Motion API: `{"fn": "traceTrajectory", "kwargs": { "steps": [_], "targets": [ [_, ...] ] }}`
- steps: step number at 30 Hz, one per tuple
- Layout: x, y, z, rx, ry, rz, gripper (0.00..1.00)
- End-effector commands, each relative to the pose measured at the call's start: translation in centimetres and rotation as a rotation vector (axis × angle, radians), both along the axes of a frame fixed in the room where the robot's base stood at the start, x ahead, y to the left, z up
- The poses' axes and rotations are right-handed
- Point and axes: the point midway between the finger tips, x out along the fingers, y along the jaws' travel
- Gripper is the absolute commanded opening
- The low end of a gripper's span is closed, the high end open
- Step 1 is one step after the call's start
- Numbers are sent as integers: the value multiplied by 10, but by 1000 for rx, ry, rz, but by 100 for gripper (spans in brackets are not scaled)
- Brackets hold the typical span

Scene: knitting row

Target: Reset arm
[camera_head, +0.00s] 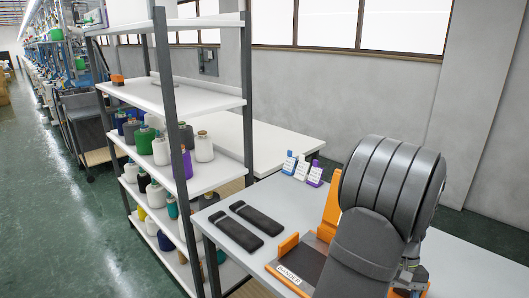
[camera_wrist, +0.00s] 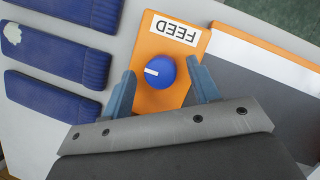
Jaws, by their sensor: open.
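My gripper (camera_wrist: 161,66) is open in the wrist view. Its two blue-grey fingers stand apart, with nothing held between them. Beyond and between the fingertips is a blue round knob (camera_wrist: 160,71) with a white mark, on an orange panel (camera_wrist: 150,101). A white label (camera_wrist: 174,32) reading FEED, upside down in this view, is on the same panel. In the head view my large dark grey arm fills the right side and hides the knob; the gripper cannot be made out clearly there.
Blue ribbed folded pieces (camera_wrist: 59,64) lie left in the wrist view. In the head view, two dark pieces (camera_head: 231,226) lie on the table (camera_head: 215,208), near a station labelled BANDER (camera_head: 289,273). Small tag stands (camera_head: 302,169) stand behind. A shelf (camera_head: 200,98) with yarn cones is left.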

Motion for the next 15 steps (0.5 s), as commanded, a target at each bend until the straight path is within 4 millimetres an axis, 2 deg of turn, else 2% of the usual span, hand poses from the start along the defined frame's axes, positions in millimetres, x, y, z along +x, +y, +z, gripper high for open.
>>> {"fn": "traceTrajectory", "kwargs": {
  "steps": [6, 15],
  "targets": [
    [0, 1, 0, 1, -1, 117, 55],
    [0, 1, 0, 0, -1, 139, 55]
  ]
}}
